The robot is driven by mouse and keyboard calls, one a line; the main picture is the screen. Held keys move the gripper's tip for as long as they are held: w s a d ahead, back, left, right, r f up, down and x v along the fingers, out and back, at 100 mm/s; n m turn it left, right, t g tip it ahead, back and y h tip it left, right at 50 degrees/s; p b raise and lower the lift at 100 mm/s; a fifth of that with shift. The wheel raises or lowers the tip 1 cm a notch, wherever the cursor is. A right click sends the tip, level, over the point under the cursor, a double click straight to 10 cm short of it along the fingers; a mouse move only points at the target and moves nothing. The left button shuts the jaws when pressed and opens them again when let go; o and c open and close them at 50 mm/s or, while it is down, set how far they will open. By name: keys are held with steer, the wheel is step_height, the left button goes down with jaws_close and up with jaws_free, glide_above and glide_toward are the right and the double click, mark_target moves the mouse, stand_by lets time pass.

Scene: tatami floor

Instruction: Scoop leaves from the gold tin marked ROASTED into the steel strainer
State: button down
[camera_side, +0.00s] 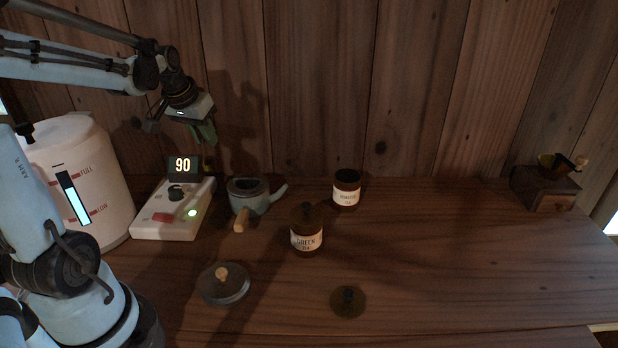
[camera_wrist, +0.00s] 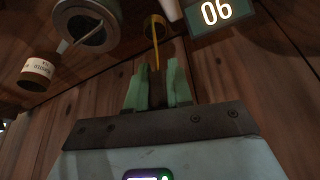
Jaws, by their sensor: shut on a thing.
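My gripper (camera_side: 205,132) is raised above the white control box at the left. In the wrist view its green fingers (camera_wrist: 158,90) are shut on the thin gold handle of a scoop (camera_wrist: 155,42), with a small round bowl at its far end. Whether leaves are in the bowl is unclear. The tin marked ROASTED (camera_side: 346,190) stands lidless near the back wall; it looks dark brown with a pale label. A labelled tin, likely this one, shows in the wrist view (camera_wrist: 38,72). The grey teapot (camera_side: 249,196) is open; a grey round interior, perhaps the strainer, shows in the wrist view (camera_wrist: 88,28).
The closed GREEN tin (camera_side: 306,236) stands in front of the ROASTED tin. A grey lid (camera_side: 223,287) and a brass-coloured lid (camera_side: 348,304) lie in front. A white tank (camera_side: 85,180) stands left, a wooden box (camera_side: 545,188) far right.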

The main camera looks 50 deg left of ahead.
steer(key=w+d+g+y, duration=0.1)
steer(key=w+d+y, duration=0.2)
steer(key=d, duration=0.2)
steer(key=shift+d+m+g+y, duration=0.4)
steer(key=shift+w+d, duration=0.2)
steer(key=shift+d, duration=0.3)
steer(key=shift+w+d+y, duration=0.1)
steer(key=shift+d+y, duration=0.15)
steer(key=shift+y, duration=0.25)
steer(key=shift+w+d+g, duration=0.15)
steer(key=shift+d+g, duration=0.1)
steer(key=shift+g, duration=0.05)
steer(key=shift+w+d+r+m+y, duration=0.2)
steer(key=shift+d+y, duration=0.1)
steer(key=shift+d, duration=0.1)
steer(key=shift+w+d+r+m+y, duration=0.1)
steer(key=shift+w+d+y, duration=0.05)
steer(key=shift+d+y, duration=0.2)
steer(key=shift+w+d+r+g+y, duration=0.2)
steer(key=shift+d+g+y, duration=0.05)
steer(key=shift+d+g, duration=0.1)
steer(key=shift+w+d+f+m+g+y, duration=0.25)
steer(key=shift+w+d+m+y, duration=0.05)
steer(key=shift+d+y, duration=0.4)
stand_by(0.3)
